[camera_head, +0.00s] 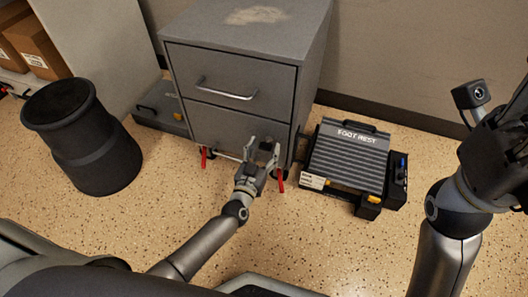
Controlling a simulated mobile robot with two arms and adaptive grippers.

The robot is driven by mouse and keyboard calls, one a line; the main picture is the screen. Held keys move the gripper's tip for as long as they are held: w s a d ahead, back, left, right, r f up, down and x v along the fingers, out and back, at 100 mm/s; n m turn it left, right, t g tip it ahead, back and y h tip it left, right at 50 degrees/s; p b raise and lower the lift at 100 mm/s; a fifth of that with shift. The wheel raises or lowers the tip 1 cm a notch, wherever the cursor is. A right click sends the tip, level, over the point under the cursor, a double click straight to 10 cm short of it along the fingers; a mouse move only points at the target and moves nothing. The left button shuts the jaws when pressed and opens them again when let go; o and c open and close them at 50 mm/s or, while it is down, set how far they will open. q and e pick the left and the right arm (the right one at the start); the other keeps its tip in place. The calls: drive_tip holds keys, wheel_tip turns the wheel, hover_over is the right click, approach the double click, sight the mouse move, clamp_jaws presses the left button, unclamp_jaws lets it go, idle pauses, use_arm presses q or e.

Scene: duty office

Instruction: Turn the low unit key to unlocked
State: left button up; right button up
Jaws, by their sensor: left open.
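The low unit (232,55) is a grey metal drawer cabinet on casters, standing against the wall at top centre. Its upper drawer has a bar handle (228,90), and its drawers look shut. My left gripper (263,151) is open in front of the lower drawer's right part, with its fingers pointing at the front. I see nothing between its fingers. I cannot make out the key or its lock; the gripper covers part of the lower front. My right arm (445,235) comes up at the right, but its fingertips do not show.
A black footrest (348,157) stands right of the unit. A black bin (82,140) stands at the left. A flat grey case (158,118) lies left of the unit. Red caster levers (281,181) stick out below the unit. The speckled floor in front is clear.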

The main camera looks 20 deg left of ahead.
use_arm(q)
drive_tip(key=shift+w, duration=0.25)
drive_tip(key=c, duration=1)
